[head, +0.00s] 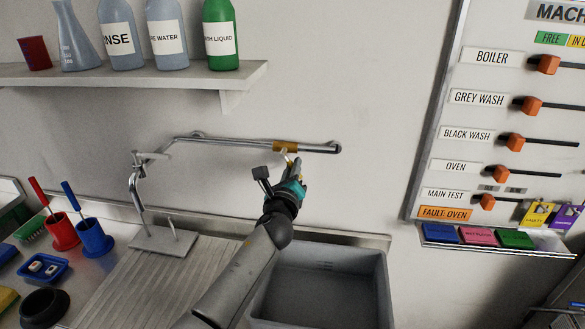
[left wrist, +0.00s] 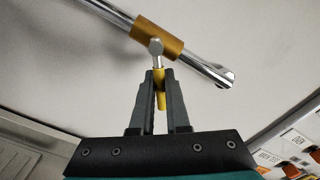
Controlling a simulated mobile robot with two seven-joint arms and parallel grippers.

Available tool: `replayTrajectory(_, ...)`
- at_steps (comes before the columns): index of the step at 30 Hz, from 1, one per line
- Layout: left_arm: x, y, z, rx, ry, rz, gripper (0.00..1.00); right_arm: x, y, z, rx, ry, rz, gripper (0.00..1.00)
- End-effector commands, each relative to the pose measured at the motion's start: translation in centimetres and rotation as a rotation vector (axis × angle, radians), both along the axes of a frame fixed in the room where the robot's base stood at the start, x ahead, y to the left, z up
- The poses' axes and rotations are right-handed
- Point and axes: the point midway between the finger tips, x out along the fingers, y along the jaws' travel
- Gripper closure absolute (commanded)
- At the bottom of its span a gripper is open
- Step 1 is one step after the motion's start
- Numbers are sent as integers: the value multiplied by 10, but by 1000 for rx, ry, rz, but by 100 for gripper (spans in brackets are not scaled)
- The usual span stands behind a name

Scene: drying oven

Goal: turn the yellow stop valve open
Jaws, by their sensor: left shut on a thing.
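The stop valve has a brass-coloured body (head: 285,147) on the chrome pipe along the back wall. The body (left wrist: 165,40) also shows in the left wrist view, with a small metal stem. Its yellow lever (left wrist: 160,93) hangs down from the stem, across the line of the pipe. My left gripper (head: 292,168) is at the valve, just below the body. In the left wrist view its two fingers (left wrist: 159,88) are closed around the yellow lever, which partly hides it. My right gripper is not in view.
The chrome pipe (head: 235,141) leads left to a tap over the ribbed drainboard (head: 135,280). A grey basin (head: 320,258) lies below my left arm. A bottle shelf (head: 130,75) is above left. A machine board (head: 430,130) hangs at right.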

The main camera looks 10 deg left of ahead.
Motion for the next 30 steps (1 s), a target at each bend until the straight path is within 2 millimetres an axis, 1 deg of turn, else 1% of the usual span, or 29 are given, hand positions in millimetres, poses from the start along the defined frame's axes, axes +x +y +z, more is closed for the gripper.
replayTrajectory(6,0,0,-1,0,2,-1,100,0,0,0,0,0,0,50)
replayTrajectory(7,0,-1,-1,1,2,-1,85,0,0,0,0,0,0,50)
replayTrajectory(15,0,0,-1,2,1,-1,56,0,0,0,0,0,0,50)
replayTrajectory(24,-2,0,0,2,0,0,56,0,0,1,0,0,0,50)
replayTrajectory(26,-4,0,0,3,1,-1,56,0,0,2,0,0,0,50)
replayTrajectory(30,-17,0,0,4,1,0,56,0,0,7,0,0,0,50)
